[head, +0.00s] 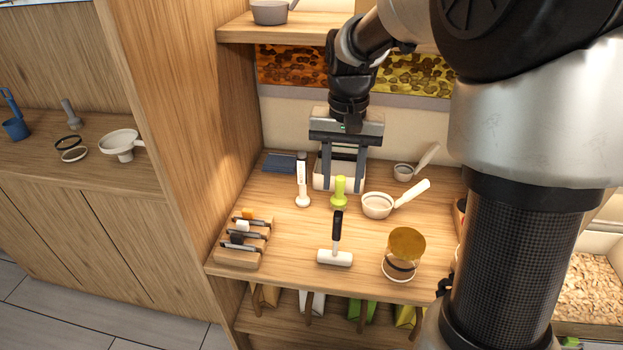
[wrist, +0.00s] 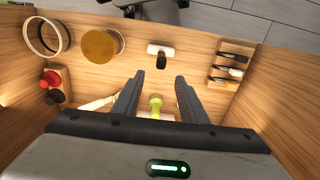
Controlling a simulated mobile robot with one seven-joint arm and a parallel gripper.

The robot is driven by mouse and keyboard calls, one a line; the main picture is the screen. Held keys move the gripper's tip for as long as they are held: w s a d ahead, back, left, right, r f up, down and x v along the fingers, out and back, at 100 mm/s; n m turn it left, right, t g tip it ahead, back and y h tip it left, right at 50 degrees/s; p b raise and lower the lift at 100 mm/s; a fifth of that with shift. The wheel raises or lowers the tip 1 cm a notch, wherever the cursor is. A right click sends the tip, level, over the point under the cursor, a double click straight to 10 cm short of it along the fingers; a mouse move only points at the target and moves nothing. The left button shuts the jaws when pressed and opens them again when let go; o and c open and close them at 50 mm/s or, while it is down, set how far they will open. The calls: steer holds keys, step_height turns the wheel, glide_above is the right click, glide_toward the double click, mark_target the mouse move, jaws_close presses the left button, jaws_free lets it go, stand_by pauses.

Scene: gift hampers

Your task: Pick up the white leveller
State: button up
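A white T-shaped tool with a black handle, which looks like the white leveller (head: 334,258), stands upright near the front middle of the wooden counter. It also shows in the wrist view (wrist: 160,50), seen from above, beyond the fingertips. My gripper (head: 343,187) points down over the back half of the counter, behind that tool and apart from it. Its two fingers are spread, with nothing gripped between them in the wrist view (wrist: 158,76). A lime green tool (head: 339,192) stands just in front of the fingers in the head view.
A slim white tool with a dark top (head: 303,186) stands left of my gripper. A white-handled strainer or pan (head: 378,206) lies right. A gold-lidded jar (head: 405,247) stands front right, a wooden rack (head: 240,258) front left. The counter around the T-shaped tool is clear.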

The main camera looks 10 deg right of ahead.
mark_target(337, 236)
step_height(337, 236, down, 12)
steer(key=shift+f+b, duration=0.2)
steer(key=shift+b, duration=0.6)
step_height(337, 236, down, 5)
steer(key=shift+s+a+f+b, duration=0.1)
steer(key=shift+s+a+b, duration=0.05)
steer(key=shift+b, duration=0.2)
jaws_close()
